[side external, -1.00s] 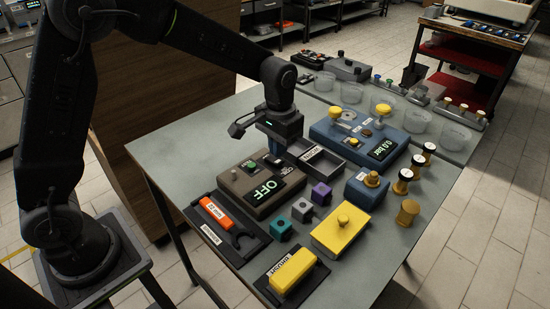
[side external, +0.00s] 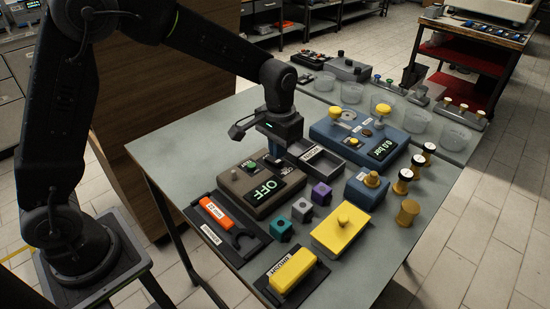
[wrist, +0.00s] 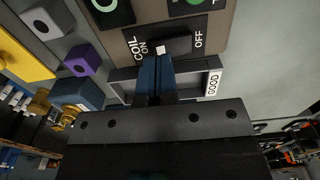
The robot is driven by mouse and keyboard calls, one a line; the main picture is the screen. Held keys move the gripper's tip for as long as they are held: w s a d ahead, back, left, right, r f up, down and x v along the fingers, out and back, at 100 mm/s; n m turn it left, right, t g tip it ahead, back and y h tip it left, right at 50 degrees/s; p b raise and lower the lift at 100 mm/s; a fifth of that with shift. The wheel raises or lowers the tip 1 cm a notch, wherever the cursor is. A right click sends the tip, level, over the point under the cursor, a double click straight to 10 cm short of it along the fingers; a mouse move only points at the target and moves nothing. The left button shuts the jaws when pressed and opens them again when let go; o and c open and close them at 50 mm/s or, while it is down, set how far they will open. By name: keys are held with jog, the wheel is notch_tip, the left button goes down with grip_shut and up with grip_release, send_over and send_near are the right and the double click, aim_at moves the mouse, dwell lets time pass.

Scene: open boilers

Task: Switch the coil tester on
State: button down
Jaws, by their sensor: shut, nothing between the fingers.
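The coil tester (side external: 240,192) is a brown-grey box on the table, and its display (side external: 265,188) reads OFF. In the wrist view its dark rocker switch (wrist: 178,44) lies between the labels ON and OFF beside the word COIL. My gripper (side external: 276,160) is shut and empty, pointing down over the tester's back edge. In the wrist view its blue fingertips (wrist: 155,58) are at the ON end of the switch, by a small white square. I cannot tell whether they touch it.
A grey tray (side external: 338,172) labelled GOOD is close behind the tester. A blue pressure unit (side external: 325,128) stands further back. Teal, grey and purple blocks (side external: 321,190) sit in front, with a yellow box (side external: 342,236) beyond. An orange-handled tool (side external: 216,214) lies left.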

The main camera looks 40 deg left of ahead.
aim_at(278, 162)
jog(key=shift+f, duration=1.05)
dwell(0.4)
jog(key=shift+r, duration=3.55)
jog(key=shift+s+a+r, duration=0.1)
jog(key=shift+s+r, duration=0.1)
jog(key=shift+r, duration=0.1)
jog(key=s+a+r+t, duration=0.3)
jog(key=s+r, duration=0.5)
jog(key=s, duration=0.3)
jog(key=s+a+t, duration=0.1)
jog(key=s+t, duration=0.1)
jog(key=s, duration=0.9)
jog(key=shift+s+a+f+t, duration=0.2)
jog(key=shift+s+f+t, duration=0.05)
jog(key=shift+t, duration=0.05)
